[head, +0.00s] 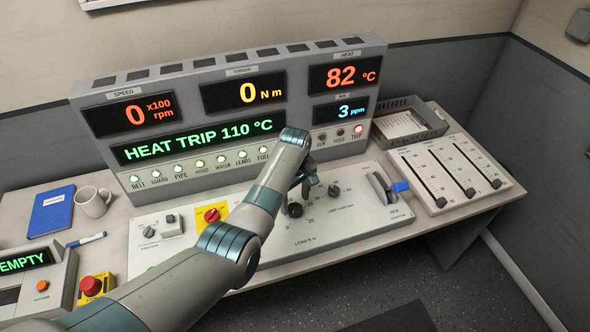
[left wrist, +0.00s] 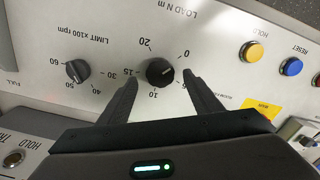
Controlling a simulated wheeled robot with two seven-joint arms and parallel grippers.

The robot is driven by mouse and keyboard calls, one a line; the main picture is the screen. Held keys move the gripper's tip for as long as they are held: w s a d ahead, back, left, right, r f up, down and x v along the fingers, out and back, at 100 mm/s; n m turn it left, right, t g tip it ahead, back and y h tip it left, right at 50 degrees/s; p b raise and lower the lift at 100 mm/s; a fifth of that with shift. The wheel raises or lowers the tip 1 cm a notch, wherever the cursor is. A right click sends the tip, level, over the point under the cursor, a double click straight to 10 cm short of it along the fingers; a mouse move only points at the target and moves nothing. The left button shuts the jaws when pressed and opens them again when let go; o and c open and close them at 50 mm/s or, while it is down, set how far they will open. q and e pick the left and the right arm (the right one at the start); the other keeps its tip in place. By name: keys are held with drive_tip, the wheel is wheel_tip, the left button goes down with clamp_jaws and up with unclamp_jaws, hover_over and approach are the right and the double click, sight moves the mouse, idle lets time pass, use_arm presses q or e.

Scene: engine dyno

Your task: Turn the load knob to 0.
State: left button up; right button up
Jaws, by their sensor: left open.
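The load knob (left wrist: 160,72) is a round black knob on the grey control panel, labelled LOAD N m. Its printed scale runs 0, 5, 10, 15, 20 around it; I cannot tell surely which mark its pointer faces. My left gripper (left wrist: 160,78) is open, with one finger on each side of the knob and gaps showing beside it. In the head view the load knob (head: 295,210) shows just below my left gripper (head: 307,189), whose wrist partly covers the panel. My right gripper is not in view.
The limit knob (left wrist: 77,71) is close beside the load knob. Yellow hold (left wrist: 252,52) and blue reset (left wrist: 291,66) buttons are on the other side. A throttle lever (head: 382,188) stands to the right in the head view. The displays read torque 0 and HEAT TRIP 110 °C.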

sight(295, 208)
use_arm(q)
wheel_tip(295, 208, up, 15)
drive_tip(key=b, duration=0.1)
idle(0.4)
drive_tip(key=shift+f, duration=0.1)
idle(0.4)
